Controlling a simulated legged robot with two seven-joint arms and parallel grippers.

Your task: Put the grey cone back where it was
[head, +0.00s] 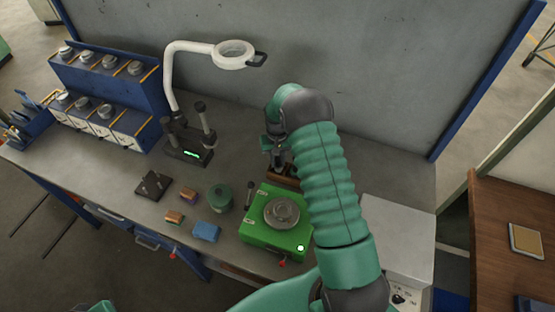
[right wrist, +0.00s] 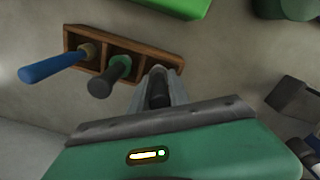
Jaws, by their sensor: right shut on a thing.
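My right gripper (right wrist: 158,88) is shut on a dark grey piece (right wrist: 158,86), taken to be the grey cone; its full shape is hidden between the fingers. In the right wrist view, the fingers are at the right end of a small wooden rack (right wrist: 107,55). I cannot tell whether the piece rests in the rack's right compartment or hangs above it. The other two compartments hold a blue-handled tool (right wrist: 50,68) and a dark-handled tool with a green collar (right wrist: 112,75). In the head view the right gripper (head: 272,150) is over the rack (head: 284,176), partly hidden. My left gripper is out of view.
A green scale (head: 263,234) with a round metal pan (head: 281,212) stands just in front of the rack. A green canister (head: 220,198), a blue block (head: 206,232) and a magnifier lamp (head: 187,145) are to the left. A grey panel (head: 330,50) rises behind.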

